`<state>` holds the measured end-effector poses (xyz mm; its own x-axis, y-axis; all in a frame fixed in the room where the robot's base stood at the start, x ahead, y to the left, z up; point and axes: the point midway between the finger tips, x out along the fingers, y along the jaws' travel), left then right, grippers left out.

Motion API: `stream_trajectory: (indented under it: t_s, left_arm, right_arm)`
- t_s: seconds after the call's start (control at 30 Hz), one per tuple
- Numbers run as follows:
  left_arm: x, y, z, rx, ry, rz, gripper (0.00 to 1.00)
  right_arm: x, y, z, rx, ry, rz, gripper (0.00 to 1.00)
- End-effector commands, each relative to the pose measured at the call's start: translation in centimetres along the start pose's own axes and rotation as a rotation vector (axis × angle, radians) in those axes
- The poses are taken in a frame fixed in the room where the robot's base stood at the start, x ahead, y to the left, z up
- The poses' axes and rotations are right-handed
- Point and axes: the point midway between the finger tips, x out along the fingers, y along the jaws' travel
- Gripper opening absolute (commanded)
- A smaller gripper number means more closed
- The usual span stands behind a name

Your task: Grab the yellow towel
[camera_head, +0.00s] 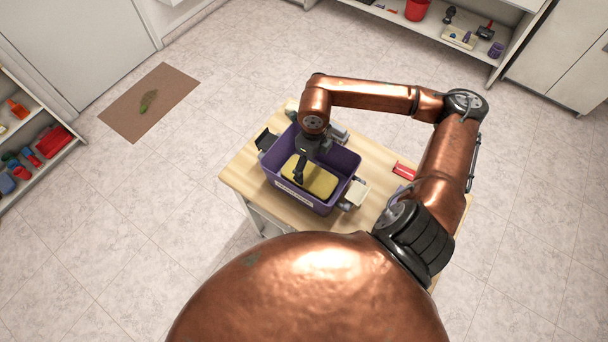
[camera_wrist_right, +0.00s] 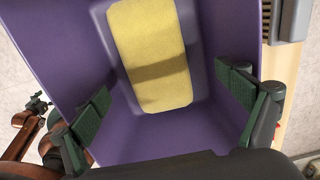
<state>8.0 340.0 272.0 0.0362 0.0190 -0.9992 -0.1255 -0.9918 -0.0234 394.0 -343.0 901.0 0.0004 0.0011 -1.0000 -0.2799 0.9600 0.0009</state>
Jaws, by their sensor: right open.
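The yellow towel (camera_head: 316,181) lies folded as a flat block in the bottom of a purple bin (camera_head: 346,162) on the wooden table. In the right wrist view the towel (camera_wrist_right: 152,55) lies ahead of the fingers, with a shadow band across it. My right gripper (camera_head: 300,172) points down into the bin. In the wrist view its two green-padded fingers (camera_wrist_right: 165,95) are wide apart with nothing between them, and the towel is not touched.
The bin's walls (camera_wrist_right: 215,140) rise around the towel. The wooden table (camera_head: 378,160) carries a red item (camera_head: 404,171) to the right and grey and white items beside the bin. Shelves (camera_head: 40,150) stand at the left. A brown mat (camera_head: 148,102) lies on open floor.

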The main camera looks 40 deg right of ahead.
Motion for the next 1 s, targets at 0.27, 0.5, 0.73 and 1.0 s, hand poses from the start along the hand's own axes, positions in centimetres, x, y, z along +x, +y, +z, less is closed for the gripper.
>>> stream_trajectory:
  t_s: [0.27, 0.5, 0.73, 1.0]
  left_arm:
    - [0.2, -0.2, -0.3, 0.001, 0.004, -0.002, 1.0]
    - [0.3, -0.2, -1.3, 0.003, 0.018, -0.002, 1.0]
    - [0.4, -0.2, -1.2, 0.003, 0.016, -0.002, 1.0]
    - [0.4, -0.2, -0.9, 0.003, 0.012, -0.002, 1.0]
  right_arm:
    - [2.8, 0.2, 0.1, -0.002, 0.001, -0.002, 0.93]
    - [6.2, 0.8, 0.4, -0.003, 0.002, 0.001, 0.93]
    - [7.6, 0.8, 0.5, -0.005, 0.001, -0.001, 0.93]
    - [7.6, 0.8, 0.5, -0.005, 0.0, -0.001, 0.86]
